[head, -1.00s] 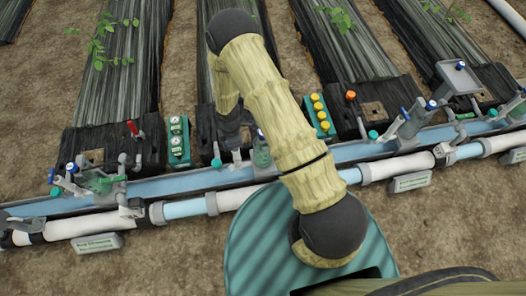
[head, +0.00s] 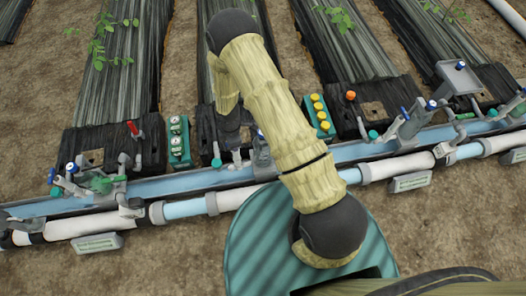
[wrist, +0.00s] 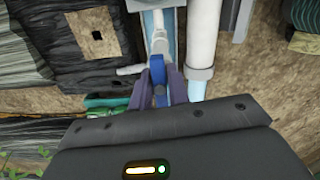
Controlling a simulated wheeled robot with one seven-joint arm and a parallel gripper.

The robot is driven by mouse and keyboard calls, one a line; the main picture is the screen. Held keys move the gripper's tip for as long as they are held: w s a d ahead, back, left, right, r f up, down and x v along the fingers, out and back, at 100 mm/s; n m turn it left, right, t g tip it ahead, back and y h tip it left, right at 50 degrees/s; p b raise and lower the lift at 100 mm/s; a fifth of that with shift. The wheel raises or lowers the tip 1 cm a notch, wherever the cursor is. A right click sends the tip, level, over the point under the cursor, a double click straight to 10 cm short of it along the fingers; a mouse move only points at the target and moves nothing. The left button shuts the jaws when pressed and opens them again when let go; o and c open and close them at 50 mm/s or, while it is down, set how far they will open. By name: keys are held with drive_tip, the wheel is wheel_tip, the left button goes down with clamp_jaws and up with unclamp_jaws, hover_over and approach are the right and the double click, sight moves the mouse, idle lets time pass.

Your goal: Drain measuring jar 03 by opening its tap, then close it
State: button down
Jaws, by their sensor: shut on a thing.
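In the wrist view, my gripper (wrist: 160,94) has its purple fingers closed on a blue tap handle (wrist: 158,70). The handle sits on a pale grey fitting (wrist: 158,38) and lies in line with it. In the head view, my gripper (head: 230,140) is partly hidden by my own arm over the middle station. A measuring jar (head: 262,155) beside it looks grey and clear, with no green liquid showing. No number on this jar is readable.
A left station (head: 100,183) holds green liquid and has blue and red handles. A right station (head: 405,125) has blue handles. Boxes with gauges (head: 178,142) and yellow knobs (head: 320,115) flank the middle one. A white pipe (head: 400,166) runs along the front.

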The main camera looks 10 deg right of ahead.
drive_tip(key=shift+w+a+r, duration=0.1)
drive_tip(key=shift+w, duration=0.15)
drive_tip(key=m+p, duration=0.1)
drive_tip(key=m, duration=0.4)
drive_tip(key=shift+r, duration=0.1)
drive_tip(key=m+p, duration=0.1)
drive_tip(key=m, duration=0.4)
drive_tip(key=m+p, duration=0.1)
drive_tip(key=m, duration=0.8)
drive_tip(key=shift+m+p, duration=0.3)
drive_tip(key=shift+p, duration=0.05)
drive_tip(key=c, duration=1.3)
unclamp_jaws()
drive_tip(key=shift+s, duration=0.1)
wheel_tip(320, 180, up, 10)
drive_tip(key=p, duration=0.8)
drive_tip(key=shift+s+f, duration=0.15)
drive_tip(key=shift+f, duration=0.05)
